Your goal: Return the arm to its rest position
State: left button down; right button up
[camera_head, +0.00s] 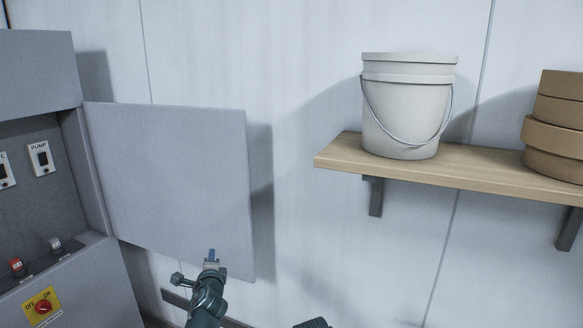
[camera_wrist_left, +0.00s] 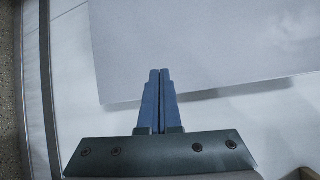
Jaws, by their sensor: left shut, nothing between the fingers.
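My left gripper (camera_head: 211,256) is at the bottom centre-left of the head view, in front of the lower edge of the open grey cabinet door (camera_head: 170,180). Its blue fingers are together with nothing between them. The left wrist view also shows the shut left gripper (camera_wrist_left: 160,75), with the grey door panel (camera_wrist_left: 220,45) behind its tips. I cannot tell whether the tips touch the door. A small dark part shows at the bottom edge of the head view; my right gripper's fingers do not show.
A grey control cabinet (camera_head: 95,285) stands at the left with a PUMP switch (camera_head: 41,158) and a red knob on a yellow plate (camera_head: 42,306). A wooden shelf (camera_head: 470,170) on the right wall holds a white bucket (camera_head: 405,110) and stacked brown rolls (camera_head: 555,135). The wall between is clear.

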pick_arm(q)
jog(key=s+d+f+n+g, duration=0.9)
jog(key=s+f+n, duration=0.1)
jog(key=s+f, duration=0.35)
jog(key=s+d+f+n+g+h, duration=0.1)
jog(key=s+d+f+n+g, duration=0.1)
jog(key=s, duration=0.5)
jog(key=s+d+f+n+g+h, duration=0.1)
jog(key=s+d+f+g, duration=0.2)
jog(key=s+d+g, duration=0.2)
jog(key=s+d, duration=0.1)
jog(key=s, duration=0.2)
jog(key=shift+s+d+n+h, duration=0.3)
jog(key=shift+d+n+h, duration=0.1)
jog(key=shift+a, duration=0.1)
